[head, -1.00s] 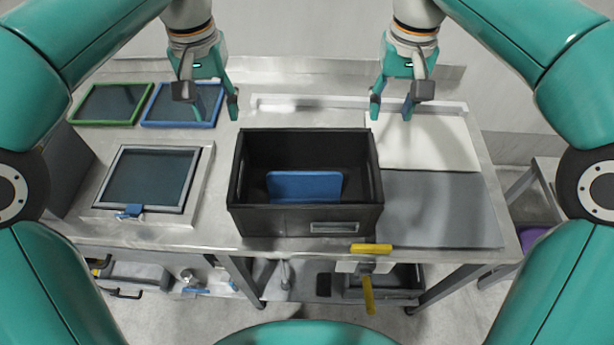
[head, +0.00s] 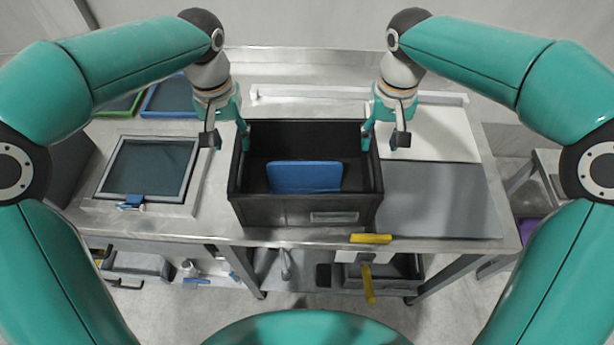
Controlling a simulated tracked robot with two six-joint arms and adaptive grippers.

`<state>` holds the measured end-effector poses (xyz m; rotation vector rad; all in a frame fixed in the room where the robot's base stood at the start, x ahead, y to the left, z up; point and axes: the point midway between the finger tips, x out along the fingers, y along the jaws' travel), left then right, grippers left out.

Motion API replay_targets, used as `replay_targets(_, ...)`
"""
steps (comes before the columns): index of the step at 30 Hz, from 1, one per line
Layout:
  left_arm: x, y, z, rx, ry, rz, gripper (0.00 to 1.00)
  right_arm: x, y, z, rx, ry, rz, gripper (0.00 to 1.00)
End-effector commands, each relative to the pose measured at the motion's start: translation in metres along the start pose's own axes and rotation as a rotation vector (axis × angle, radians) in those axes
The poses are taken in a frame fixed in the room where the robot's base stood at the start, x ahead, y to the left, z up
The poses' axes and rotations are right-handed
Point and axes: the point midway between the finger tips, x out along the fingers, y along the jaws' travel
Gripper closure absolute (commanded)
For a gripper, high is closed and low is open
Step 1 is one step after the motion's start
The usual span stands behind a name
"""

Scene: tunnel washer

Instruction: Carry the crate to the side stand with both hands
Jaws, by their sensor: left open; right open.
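The black crate (head: 305,214) stands upright on the steel table, with a blue board (head: 304,177) inside it. My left gripper (head: 227,141) is open at the crate's left wall, one finger over the inside and one outside. My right gripper (head: 383,141) is open at the right wall in the same way. I cannot tell whether the fingers touch the walls. A stand (head: 545,165), possibly the side stand, shows partly at the right, mostly hidden behind my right arm.
A grey mat (head: 437,200) and a white board (head: 440,135) lie right of the crate. A framed screen (head: 148,168) lies left. A yellow-handled valve (head: 370,238) sits at the table's front edge. A purple thing (head: 528,232) is low at the right.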

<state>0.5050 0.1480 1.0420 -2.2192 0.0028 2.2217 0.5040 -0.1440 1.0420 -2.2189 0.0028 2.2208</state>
Motion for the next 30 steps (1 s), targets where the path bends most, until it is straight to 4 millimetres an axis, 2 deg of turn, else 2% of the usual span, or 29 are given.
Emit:
replay_targets(3,0.023,-0.001,0.001,-0.001,-0.004,-0.002,0.54,0.023,0.0,0.001,-0.001,-0.004,0.002,0.54)
replay_targets(9,0.048,0.0,0.0,-0.001,-0.001,-0.001,0.54,0.048,0.0,0.0,-0.001,-0.002,0.001,0.54)
replay_targets(15,0.057,0.0,0.0,-0.001,0.0,0.0,0.54,0.057,-0.001,0.0,-0.001,0.0,0.0,0.54)
replay_targets(23,0.058,-0.001,0.0,-0.002,0.0,0.0,0.54,0.058,-0.001,0.0,-0.002,0.0,0.0,0.54)
replay_targets(30,0.057,-0.001,0.0,-0.002,0.0,0.0,0.93,0.058,-0.001,0.0,-0.003,0.0,0.0,0.93)
